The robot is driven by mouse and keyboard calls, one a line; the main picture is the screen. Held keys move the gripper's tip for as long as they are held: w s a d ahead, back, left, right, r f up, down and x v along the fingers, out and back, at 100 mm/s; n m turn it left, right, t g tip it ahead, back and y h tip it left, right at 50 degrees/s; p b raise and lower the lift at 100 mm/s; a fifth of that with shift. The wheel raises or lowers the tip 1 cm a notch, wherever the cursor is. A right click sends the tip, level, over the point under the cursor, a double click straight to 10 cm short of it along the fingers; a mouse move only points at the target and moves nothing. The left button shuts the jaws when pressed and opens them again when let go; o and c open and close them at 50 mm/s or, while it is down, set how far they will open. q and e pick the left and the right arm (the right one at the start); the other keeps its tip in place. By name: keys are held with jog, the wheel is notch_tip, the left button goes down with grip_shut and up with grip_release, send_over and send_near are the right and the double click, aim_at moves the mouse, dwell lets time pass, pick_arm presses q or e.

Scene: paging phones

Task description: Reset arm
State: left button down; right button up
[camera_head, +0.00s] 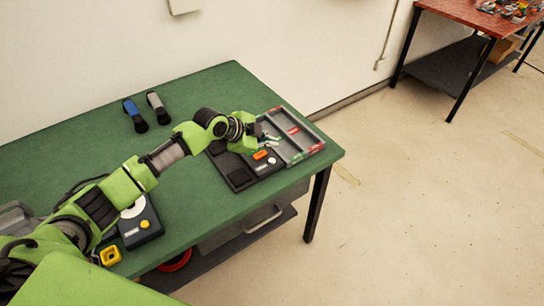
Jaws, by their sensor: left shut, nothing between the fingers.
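My left arm reaches in from the left across the green table (205,95). My left gripper (272,139) is at the arm's far end, over the black device base (240,178) and beside the grey tray (310,145). It is shut with nothing in it. It looks small here, and I cannot tell its exact height above the base. The base has an orange button (260,155) and a white button (271,161). My right gripper is not in view.
A blue handset (134,114) and a grey handset (158,107) lie near the table's back edge. A dark device (140,226) with a yellow button and a yellow block (110,256) are near the front left. A red table (490,22) stands far right. The floor on the right is clear.

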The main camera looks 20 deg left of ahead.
pick_arm(q)
jog(key=shift+f, duration=0.1)
jog(key=s+d+f+n+g, duration=0.15)
jog(key=s+d+f, duration=0.3)
jog(key=s, duration=0.55)
jog(key=s+d+f+n+g, duration=0.15)
jog(key=s+d+f, duration=0.35)
jog(key=s, duration=0.5)
jog(key=s+a+r+n+y, duration=0.1)
jog(key=s+a+n+y, duration=0.15)
jog(key=s, duration=0.45)
jog(key=s+a+r+n+g+y, duration=0.1)
jog(key=s+a+n, duration=0.3)
jog(key=s, duration=0.3)
jog(key=s+a+r+n+y, duration=0.1)
jog(key=s+a+n, duration=0.25)
jog(key=s, duration=0.35)
notch_tip(320, 180, down, 27)
jog(key=s+g, duration=0.1)
jog(key=g, duration=0.1)
jog(key=s+a+f+b, duration=0.1)
jog(key=s+a+f, duration=0.1)
jog(key=s+f, duration=1.4)
jog(key=shift+s+a+f+g, duration=0.3)
jog(key=shift+s+f+g, duration=0.1)
jog(key=shift+f, duration=0.05)
